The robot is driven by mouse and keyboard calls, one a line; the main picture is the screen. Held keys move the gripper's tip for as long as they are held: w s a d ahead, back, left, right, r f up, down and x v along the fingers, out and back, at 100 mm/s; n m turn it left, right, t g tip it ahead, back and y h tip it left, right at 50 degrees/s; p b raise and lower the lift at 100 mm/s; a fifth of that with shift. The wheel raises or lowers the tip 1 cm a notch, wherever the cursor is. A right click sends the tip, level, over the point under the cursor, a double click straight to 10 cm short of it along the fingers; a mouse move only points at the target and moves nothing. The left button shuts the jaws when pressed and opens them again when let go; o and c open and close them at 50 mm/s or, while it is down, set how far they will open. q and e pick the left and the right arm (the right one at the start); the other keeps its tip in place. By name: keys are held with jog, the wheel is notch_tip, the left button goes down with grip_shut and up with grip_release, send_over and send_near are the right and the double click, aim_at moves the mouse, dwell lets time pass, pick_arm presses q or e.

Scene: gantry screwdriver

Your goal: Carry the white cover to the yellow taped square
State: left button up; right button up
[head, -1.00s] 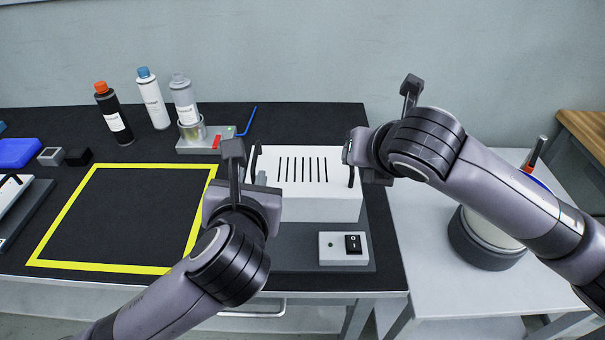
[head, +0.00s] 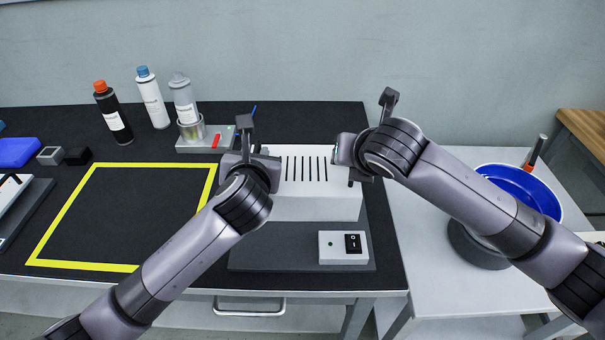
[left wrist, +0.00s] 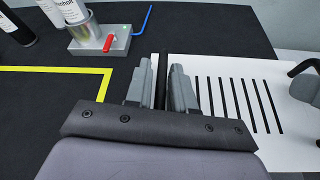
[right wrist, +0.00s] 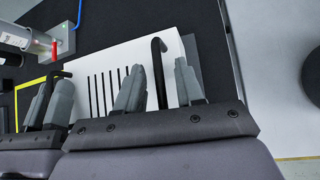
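The white cover (head: 318,207), a box with dark slots on top, stands on a dark grey base (head: 290,259) on the black bench top. It has a dark handle at each side. My left gripper (left wrist: 161,72) is at its left handle (left wrist: 161,90); the two fingers stand apart on either side of it. My right gripper (right wrist: 160,66) is at the right handle (right wrist: 157,62), which stands between its open fingers. In the head view my wrists hide both sets of fingertips. The yellow taped square (head: 50,221) lies left of the cover, bare inside.
A grey fixture with a red lever (head: 216,141) and several spray cans (head: 153,98) stand behind the square. A switch box (head: 343,246) sits in front of the cover. A blue bowl (head: 548,200) stands on the side table.

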pick_arm(q)
grip_shut()
pick_arm(e)
grip_shut()
pick_arm(q)
jog(key=shift+r, duration=0.1)
dwell(1.1)
